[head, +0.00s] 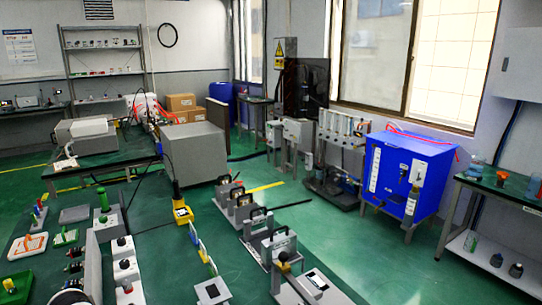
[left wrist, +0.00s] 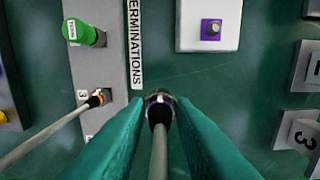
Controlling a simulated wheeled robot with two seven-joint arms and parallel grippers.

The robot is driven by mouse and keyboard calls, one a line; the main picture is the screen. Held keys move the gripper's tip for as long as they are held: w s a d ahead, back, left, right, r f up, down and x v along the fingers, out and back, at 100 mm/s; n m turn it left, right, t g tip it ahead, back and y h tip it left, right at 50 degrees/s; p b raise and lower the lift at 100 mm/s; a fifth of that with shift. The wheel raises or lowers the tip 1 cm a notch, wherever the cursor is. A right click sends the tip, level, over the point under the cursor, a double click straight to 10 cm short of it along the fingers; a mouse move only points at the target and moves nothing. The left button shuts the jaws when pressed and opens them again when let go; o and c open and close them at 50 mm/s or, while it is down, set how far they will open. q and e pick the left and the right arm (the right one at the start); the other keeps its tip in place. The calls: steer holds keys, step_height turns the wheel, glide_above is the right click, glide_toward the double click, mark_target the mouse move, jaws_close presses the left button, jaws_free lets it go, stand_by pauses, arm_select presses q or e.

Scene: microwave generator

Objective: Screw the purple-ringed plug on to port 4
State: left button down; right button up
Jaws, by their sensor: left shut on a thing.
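In the left wrist view my left gripper (left wrist: 158,122) has its two teal fingers shut around a plug (left wrist: 158,100) on a grey cable. A dark metal collar with a faint purple tint shows at the plug's far end, over bare green surface. To its left is a grey panel (left wrist: 112,62) marked "TERMINATIONS". A plug with an orange ring (left wrist: 97,98) and a pale cable sits beside the panel's number 3. Port 4 cannot be made out; the panel's lower part is partly hidden by the cable and my finger. My right gripper is in neither view.
A green cap (left wrist: 84,33) marked TERM stands on the panel. A white plate with a purple square holder (left wrist: 211,29) lies beyond the plug. Grey numbered blocks (left wrist: 298,130) stand at the right. The head view shows a blue cabinet (head: 405,180) and several bench devices.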

arm_select(q)
steer(key=shift+s+a+f+b, duration=0.1)
steer(key=shift+s+a+b, duration=0.1)
steer(key=shift+s, duration=0.6)
steer(key=shift+s+a+f+b, duration=0.1)
steer(key=shift+s+b, duration=0.05)
steer(key=shift+s, duration=0.7)
steer(key=shift+s+a+b, duration=0.1)
steer(key=shift+s+b, duration=0.1)
steer(key=shift+s, duration=0.6)
steer(key=shift+s+a+f+b, duration=0.15)
steer(key=shift+s+b, duration=0.25)
steer(key=shift+s, duration=0.85)
steer(key=shift+s+a+f+b, duration=0.1)
steer(key=shift+s+a+b, duration=0.25)
steer(key=shift+s, duration=0.9)
steer(key=shift+s+a+f+b, duration=0.15)
steer(key=shift+s+b, duration=0.3)
steer(key=shift+s, duration=0.65)
steer(key=shift+s+a+b, duration=0.15)
steer(key=shift+s+b, duration=0.25)
steer(key=shift+s, duration=0.7)
steer(key=shift+f, duration=0.15)
